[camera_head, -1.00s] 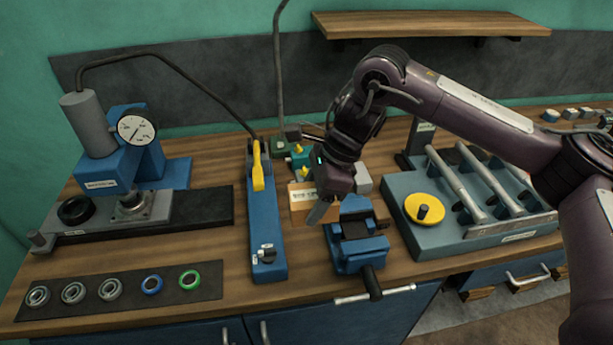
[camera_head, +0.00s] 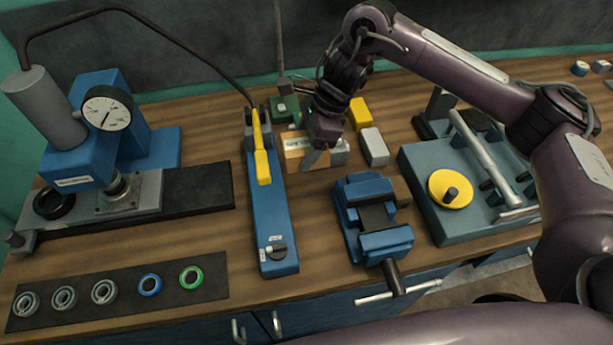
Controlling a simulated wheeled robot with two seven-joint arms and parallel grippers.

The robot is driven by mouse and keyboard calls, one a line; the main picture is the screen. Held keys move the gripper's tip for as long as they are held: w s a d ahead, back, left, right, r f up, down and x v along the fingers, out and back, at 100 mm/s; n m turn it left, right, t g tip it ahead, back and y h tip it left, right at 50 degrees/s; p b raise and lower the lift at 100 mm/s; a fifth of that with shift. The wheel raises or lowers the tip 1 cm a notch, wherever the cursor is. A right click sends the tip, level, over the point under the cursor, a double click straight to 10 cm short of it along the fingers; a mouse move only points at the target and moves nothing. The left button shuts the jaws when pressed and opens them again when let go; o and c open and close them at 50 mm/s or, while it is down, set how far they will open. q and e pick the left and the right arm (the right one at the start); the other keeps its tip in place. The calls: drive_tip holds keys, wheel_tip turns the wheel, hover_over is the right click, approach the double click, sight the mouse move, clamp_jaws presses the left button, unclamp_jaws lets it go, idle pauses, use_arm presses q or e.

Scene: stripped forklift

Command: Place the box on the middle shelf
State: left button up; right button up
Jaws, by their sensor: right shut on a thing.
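The box (camera_head: 298,147) is a small brown carton with a pale label, behind and left of the blue vise (camera_head: 372,218). My right gripper (camera_head: 318,156) reaches down from the upper right and is shut on the box's right side. Its finger and wrist hide part of the box, and I cannot tell how far the box is above the bench. No shelf shows in this view. My left gripper is not in view.
Close by stand a yellow block (camera_head: 359,113), a grey block (camera_head: 374,147) and a blue lever tool (camera_head: 268,215). A press with a dial (camera_head: 107,113) stands left. Bare bench lies before the box.

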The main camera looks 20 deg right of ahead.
wheel_tip(320, 180, down, 5)
drive_tip(key=shift+w+r, duration=0.1)
drive_tip(key=shift+w, duration=0.05)
wheel_tip(320, 180, down, 4)
drive_tip(key=shift+f+p, duration=0.1)
drive_tip(key=shift+p, duration=0.25)
drive_tip(key=shift+f, duration=0.3)
wheel_tip(320, 180, down, 3)
drive_tip(key=shift+f+p, duration=0.2)
drive_tip(key=shift+p, duration=0.4)
drive_tip(key=shift+f, duration=0.5)
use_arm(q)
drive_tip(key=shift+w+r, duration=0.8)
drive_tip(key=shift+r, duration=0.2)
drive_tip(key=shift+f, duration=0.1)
use_arm(e)
drive_tip(key=shift+f, duration=0.1)
drive_tip(key=o, duration=0.8)
drive_tip(key=shift+o, duration=0.7)
